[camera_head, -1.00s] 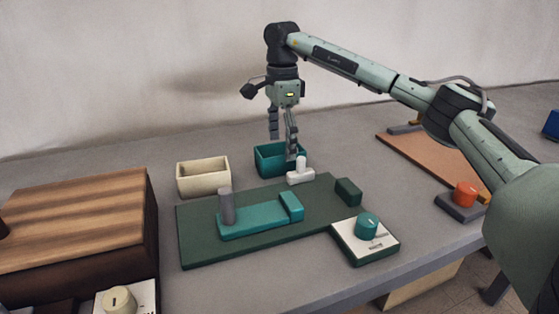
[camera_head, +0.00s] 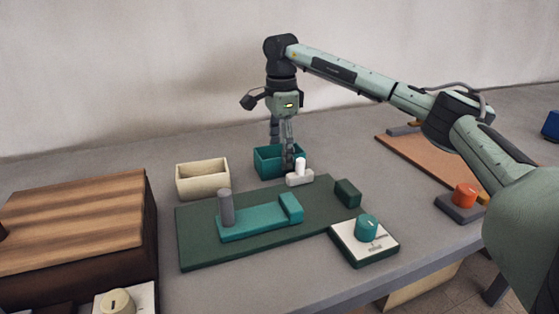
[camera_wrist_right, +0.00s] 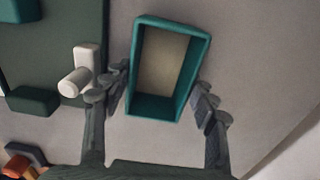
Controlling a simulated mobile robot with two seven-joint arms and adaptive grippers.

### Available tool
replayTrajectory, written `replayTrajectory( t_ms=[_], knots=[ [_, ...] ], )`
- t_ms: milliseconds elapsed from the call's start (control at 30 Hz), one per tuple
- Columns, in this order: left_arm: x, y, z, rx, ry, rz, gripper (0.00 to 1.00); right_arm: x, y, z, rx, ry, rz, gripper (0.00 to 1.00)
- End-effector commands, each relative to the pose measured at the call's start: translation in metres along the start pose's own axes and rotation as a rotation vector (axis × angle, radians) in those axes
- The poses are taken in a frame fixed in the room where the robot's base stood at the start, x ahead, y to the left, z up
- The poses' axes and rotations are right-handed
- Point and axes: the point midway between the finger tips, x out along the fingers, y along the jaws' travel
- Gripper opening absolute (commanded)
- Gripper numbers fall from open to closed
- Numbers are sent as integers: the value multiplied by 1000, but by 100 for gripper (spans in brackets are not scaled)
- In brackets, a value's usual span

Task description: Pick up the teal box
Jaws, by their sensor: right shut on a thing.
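The teal box (camera_head: 264,163) is an open-topped bin at the back of the grey table, just behind the green board. In the right wrist view the teal box (camera_wrist_right: 159,112) shows from above, with an empty beige inside. My right gripper (camera_head: 281,158) points down over it from the back. In the wrist view the fingers of my right gripper (camera_wrist_right: 166,92) lie on the box's left and right sides, closed on its outer walls. The box appears to rest on the table. My left gripper is not in view.
A cream box (camera_head: 203,181) stands left of the teal box. A white peg-shaped piece (camera_head: 299,178) stands close by its front right. The green board (camera_head: 200,245) carries a teal slider piece (camera_head: 258,223). A wooden crate (camera_head: 75,220) stands at left.

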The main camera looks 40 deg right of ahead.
Motion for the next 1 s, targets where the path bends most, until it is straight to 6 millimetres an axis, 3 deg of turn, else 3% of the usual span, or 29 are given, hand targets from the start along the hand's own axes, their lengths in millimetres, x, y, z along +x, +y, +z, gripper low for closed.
replayTrajectory(
  t_ms=[167,500,667,767,833,1000],
  knots=[
    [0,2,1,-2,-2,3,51,-7,-1,1,0,-2,-3,28],
    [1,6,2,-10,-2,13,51,-71,-1,1,0,-2,-4,28],
    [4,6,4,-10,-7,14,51,-94,-1,5,-3,-2,-3,28],
    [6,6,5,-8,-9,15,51,-101,0,25,-8,-2,-2,28],
    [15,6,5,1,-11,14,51,-105,1,50,-13,-3,-3,28],
    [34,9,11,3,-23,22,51,-110,14,141,-23,-6,-5,28]
  ],
)
